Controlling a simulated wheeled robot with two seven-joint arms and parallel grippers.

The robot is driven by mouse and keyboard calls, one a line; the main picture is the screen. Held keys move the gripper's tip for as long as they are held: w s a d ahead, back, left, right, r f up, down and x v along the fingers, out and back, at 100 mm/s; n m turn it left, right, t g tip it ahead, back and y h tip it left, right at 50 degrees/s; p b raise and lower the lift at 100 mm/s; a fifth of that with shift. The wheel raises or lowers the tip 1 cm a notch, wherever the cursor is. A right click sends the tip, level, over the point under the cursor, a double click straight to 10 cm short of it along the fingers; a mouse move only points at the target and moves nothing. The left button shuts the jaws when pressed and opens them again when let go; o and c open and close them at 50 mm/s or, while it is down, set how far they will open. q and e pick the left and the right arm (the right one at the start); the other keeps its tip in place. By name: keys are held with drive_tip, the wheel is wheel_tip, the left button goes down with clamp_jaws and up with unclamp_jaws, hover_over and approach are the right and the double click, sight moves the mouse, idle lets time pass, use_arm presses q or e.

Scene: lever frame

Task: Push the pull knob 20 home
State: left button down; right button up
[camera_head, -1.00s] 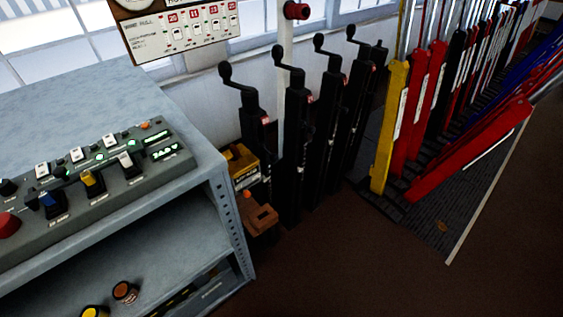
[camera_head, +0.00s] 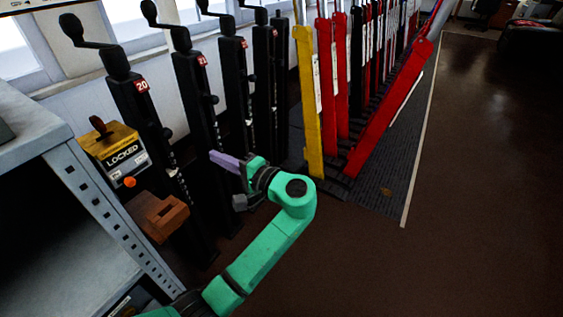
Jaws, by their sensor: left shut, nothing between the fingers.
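The black post labelled 20 (camera_head: 133,100) stands at the left of a row of crank-topped posts. A small black knob (camera_head: 167,132) sticks out from its right side; I take it to be pull knob 20. How far it stands out is hard to tell. My left gripper (camera_head: 213,156), with purple fingers, is shut and empty. It points left, to the right of and slightly lower than the knob, with a visible gap between them. It overlaps the post labelled 21 (camera_head: 195,90) in the picture. My right gripper is not in view.
Yellow (camera_head: 308,110) and red levers (camera_head: 385,110) stand at right. The brown floor (camera_head: 480,220) is clear.

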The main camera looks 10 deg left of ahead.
use_arm(q)
drive_tip(key=s+r+n, duration=0.1)
drive_tip(key=r, duration=0.1)
approach(169, 133)
drive_tip(key=shift+g+y, duration=0.3)
drive_tip(key=shift+g, duration=0.1)
drive_tip(key=x, duration=0.6)
drive_tip(key=shift+w+a+f, duration=0.1)
drive_tip(key=shift+w+f, duration=0.2)
drive_tip(key=shift+f, duration=0.1)
drive_tip(key=shift+w+a, duration=0.1)
drive_tip(key=shift+a, duration=0.2)
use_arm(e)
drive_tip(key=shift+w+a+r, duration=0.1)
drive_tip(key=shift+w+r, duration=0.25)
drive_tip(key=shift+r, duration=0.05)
use_arm(q)
drive_tip(key=x, duration=0.2)
drive_tip(key=shift+w+a, duration=0.1)
drive_tip(key=shift+a, duration=0.25)
drive_tip(key=shift+r, duration=0.25)
